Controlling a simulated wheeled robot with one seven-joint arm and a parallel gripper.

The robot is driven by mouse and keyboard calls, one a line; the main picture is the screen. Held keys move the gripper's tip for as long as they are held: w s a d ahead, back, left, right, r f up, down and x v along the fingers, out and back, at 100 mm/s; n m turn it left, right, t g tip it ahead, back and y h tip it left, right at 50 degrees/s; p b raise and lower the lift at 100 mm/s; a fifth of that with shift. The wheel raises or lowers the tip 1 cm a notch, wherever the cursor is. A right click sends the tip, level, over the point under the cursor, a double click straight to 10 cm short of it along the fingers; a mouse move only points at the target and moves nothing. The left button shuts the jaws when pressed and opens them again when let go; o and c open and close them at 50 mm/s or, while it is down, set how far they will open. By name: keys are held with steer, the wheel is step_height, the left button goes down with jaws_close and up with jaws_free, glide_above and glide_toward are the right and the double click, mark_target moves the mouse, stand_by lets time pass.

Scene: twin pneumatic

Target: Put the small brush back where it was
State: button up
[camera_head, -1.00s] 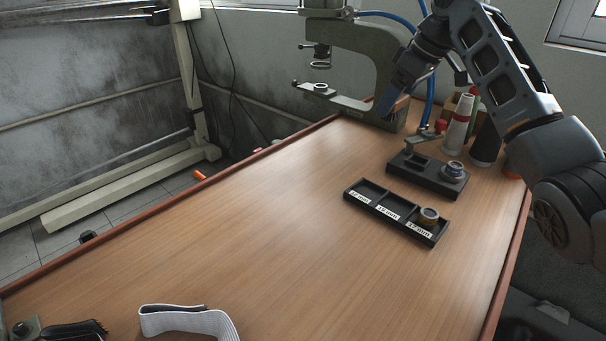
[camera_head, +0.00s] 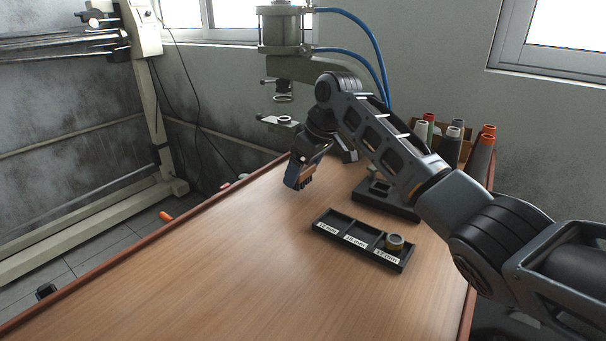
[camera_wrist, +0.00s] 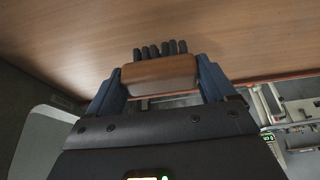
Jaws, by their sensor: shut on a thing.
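The small brush has a brown wooden block and dark bristle tufts. My gripper (camera_head: 301,177) is shut on the small brush (camera_head: 307,176) and holds it above the far part of the wooden table, to the left of the dark block holder. In the wrist view the brush (camera_wrist: 160,75) sits between the two blue fingers of my gripper (camera_wrist: 160,78), with its bristles pointing away from the palm toward the wood surface. My arm hides part of the block holder and the press.
A black labelled tray (camera_head: 350,243) with a ring in its right compartment lies mid-table. A dark block holder (camera_head: 387,200) stands behind it, partly hidden. A press (camera_head: 285,50) and thread cones (camera_head: 480,155) stand at the back. The front and left table (camera_head: 200,270) is clear.

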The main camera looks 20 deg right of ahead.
steer(key=shift+f, duration=0.85)
steer(key=shift+f, duration=0.2)
steer(key=o, duration=0.8)
steer(key=shift+r, duration=0.1)
steer(key=v, duration=1.2)
steer(key=shift+r, duration=0.1)
